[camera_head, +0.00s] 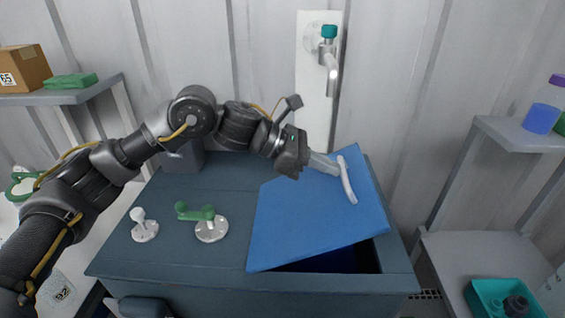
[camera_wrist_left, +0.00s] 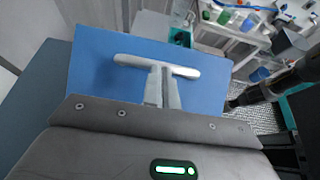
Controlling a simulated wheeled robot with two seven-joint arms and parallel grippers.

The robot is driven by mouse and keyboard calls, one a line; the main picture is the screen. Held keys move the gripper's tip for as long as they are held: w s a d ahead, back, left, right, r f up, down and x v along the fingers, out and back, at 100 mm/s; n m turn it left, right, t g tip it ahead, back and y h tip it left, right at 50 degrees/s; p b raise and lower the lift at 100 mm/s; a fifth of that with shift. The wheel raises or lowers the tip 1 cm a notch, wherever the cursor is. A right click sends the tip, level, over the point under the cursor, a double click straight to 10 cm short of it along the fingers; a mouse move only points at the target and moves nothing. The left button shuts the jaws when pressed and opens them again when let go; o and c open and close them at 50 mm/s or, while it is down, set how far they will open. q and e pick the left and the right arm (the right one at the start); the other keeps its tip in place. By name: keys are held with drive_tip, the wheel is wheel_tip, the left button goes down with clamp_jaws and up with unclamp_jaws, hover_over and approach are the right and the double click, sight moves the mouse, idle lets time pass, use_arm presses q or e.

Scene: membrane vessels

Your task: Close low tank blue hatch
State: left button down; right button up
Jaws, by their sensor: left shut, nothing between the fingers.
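The blue hatch (camera_head: 310,222) lies tilted over the opening of the dark blue low tank (camera_head: 205,262). A dark gap (camera_head: 345,262) shows under its front right edge, so it stands partly open. A pale bar handle (camera_head: 347,181) sits near its far right side; in the left wrist view the handle (camera_wrist_left: 150,65) runs across the hatch (camera_wrist_left: 205,92). My left gripper (camera_head: 334,166) is shut and empty, with its fingertips (camera_wrist_left: 160,76) right at the handle. I cannot tell whether they touch it. My right gripper is not seen.
A green lever valve (camera_head: 208,222) and a white knob (camera_head: 144,226) stand on the tank top left of the hatch. A wall tap (camera_head: 329,55) hangs behind. A grey shelf (camera_head: 505,132) and a teal bin (camera_head: 502,300) are at the right.

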use_arm(q)
drive_tip(key=d+f+y+b, duration=0.1)
drive_tip(key=d+f, duration=0.1)
drive_tip(key=d+f+y+b, duration=0.1)
drive_tip(key=d+f+y, duration=0.1)
drive_tip(key=f, duration=0.1)
drive_tip(key=d+f+y+b, duration=0.1)
drive_tip(key=d+f, duration=0.1)
drive_tip(key=f, duration=0.1)
drive_tip(key=shift+d+y, duration=0.15)
drive_tip(key=shift+y, duration=0.25)
drive_tip(key=f, duration=0.1)
drive_tip(key=d+f+b, duration=0.1)
drive_tip(key=shift+f, duration=0.4)
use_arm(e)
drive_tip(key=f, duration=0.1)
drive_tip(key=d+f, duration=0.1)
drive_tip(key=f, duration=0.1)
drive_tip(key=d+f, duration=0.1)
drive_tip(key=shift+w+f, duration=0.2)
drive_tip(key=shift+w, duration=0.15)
use_arm(q)
drive_tip(key=shift+s+f, duration=0.15)
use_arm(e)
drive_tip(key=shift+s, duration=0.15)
use_arm(q)
drive_tip(key=shift+a, duration=0.1)
